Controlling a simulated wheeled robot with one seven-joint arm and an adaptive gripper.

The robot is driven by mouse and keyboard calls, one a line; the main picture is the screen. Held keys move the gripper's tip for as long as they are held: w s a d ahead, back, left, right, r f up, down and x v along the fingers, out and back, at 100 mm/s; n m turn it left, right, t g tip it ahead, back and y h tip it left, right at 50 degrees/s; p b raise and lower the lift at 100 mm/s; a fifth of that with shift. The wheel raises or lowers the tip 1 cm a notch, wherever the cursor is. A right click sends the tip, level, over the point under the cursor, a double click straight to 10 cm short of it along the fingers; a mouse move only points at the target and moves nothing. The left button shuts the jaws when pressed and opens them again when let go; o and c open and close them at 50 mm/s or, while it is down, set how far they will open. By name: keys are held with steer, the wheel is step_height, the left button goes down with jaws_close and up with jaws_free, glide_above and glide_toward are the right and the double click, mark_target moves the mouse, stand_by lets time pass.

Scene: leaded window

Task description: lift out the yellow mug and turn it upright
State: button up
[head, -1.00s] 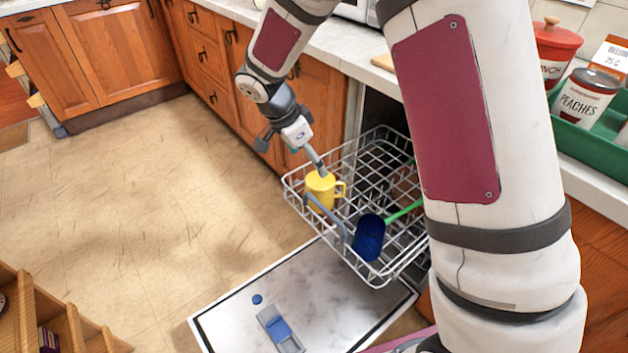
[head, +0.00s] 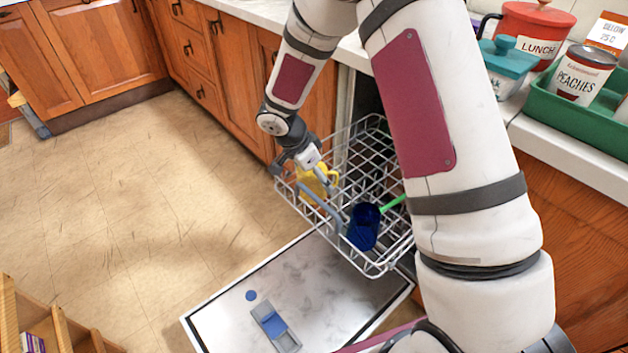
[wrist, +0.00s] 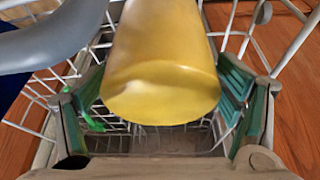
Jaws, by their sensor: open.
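The yellow mug (head: 322,178) stands in the left part of the wire dishwasher rack (head: 372,266), its handle toward the right in the head view. In the wrist view the mug (wrist: 160,85) shows its closed base toward the camera, so it is bottom up. My gripper (wrist: 160,106) is open, with a green-padded finger on each side of the mug. No clear contact shows. In the head view my gripper (head: 312,172) is over the mug and hides part of it. The mug's rim is hidden.
A dark blue cup (head: 362,228) and a green-handled item (head: 393,203) lie to the right in the rack. A grey bar (wrist: 50,38) runs close by the mug at upper left in the wrist view. The open dishwasher door (head: 330,295) is below; floor at left is clear.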

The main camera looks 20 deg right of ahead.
steer(key=shift+x, duration=0.85)
steer(key=shift+c, duration=0.4)
steer(key=c, duration=1.4)
steer(key=shift+r, duration=0.1)
steer(key=shift+c, duration=0.2)
